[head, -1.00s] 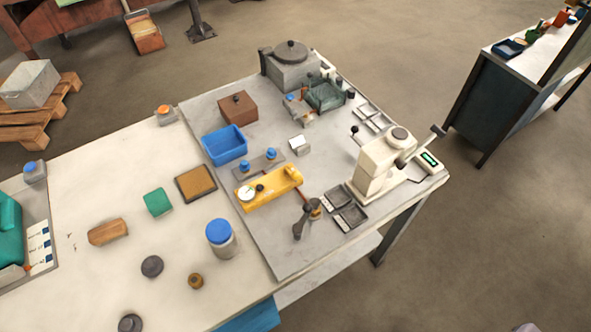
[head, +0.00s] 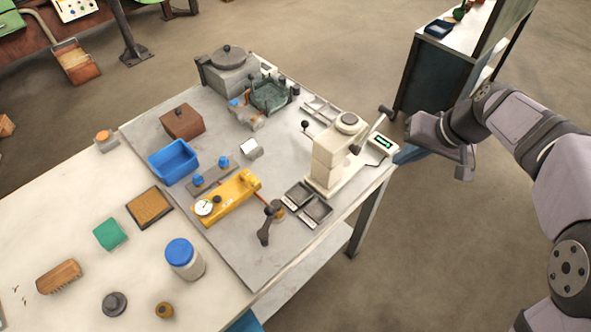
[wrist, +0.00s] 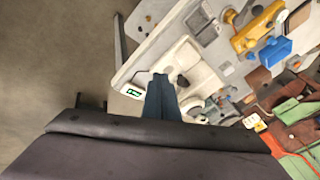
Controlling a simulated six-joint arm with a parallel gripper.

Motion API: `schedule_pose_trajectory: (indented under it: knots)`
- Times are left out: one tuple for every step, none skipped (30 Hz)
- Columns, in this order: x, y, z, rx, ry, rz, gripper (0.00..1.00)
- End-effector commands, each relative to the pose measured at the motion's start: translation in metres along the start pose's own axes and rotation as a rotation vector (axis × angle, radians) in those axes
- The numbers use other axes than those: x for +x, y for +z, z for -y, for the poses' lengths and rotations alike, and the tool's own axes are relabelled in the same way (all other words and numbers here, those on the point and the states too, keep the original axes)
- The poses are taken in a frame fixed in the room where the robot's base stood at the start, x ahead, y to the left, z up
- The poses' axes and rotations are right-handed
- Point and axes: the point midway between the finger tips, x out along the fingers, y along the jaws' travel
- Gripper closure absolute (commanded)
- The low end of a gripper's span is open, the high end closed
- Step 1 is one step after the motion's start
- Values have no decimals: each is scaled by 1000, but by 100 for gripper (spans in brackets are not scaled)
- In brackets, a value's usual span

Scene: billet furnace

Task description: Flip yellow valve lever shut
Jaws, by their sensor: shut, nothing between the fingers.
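A yellow block (head: 236,190) with a round white dial gauge (head: 204,207) lies on the grey plate, and a thin reddish rod sticks out of its right end. It also shows in the wrist view (wrist: 256,29). I cannot tell for sure which part is the yellow valve lever; a small fixture with orange and blue parts (head: 243,113) stands farther back, too small to read. My gripper (head: 403,157) is at the table's right corner, beside the green display and well away from the yellow block. In the wrist view its blue fingers (wrist: 160,82) are together and empty.
A cream press (head: 327,162) with a long handle stands between my gripper and the yellow block. A dark lever on a post (head: 267,225), a blue bin (head: 172,161) and a lidded grey pot (head: 229,68) stand on the plate. Open floor lies right of the table.

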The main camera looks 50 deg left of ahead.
Motion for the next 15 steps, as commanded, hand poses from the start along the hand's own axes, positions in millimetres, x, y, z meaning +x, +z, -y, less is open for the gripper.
schedule_pose_trajectory:
  knots:
    - [12,-12,23,-45,-34,-8,100]
    - [17,-19,37,-69,-55,-13,100]
    - [23,-27,55,-103,-83,-20,100]
    - [27,-33,69,-127,-103,-25,100]
    - [31,-38,83,-152,-124,-28,100]
    - [37,-42,102,-188,-151,-30,100]
    - [42,-45,115,-213,-172,-30,100]
    - [46,-46,128,-242,-190,-29,100]
    - [53,-47,145,-280,-216,-23,100]
    - [58,-47,157,-310,-234,-18,100]
    - [63,-46,169,-341,-251,-10,100]
    - [70,-43,183,-382,-273,0,100]
    - [75,-41,193,-411,-289,10,100]
    - [81,-38,202,-442,-303,20,100]
    - [88,-33,212,-481,-320,36,100]
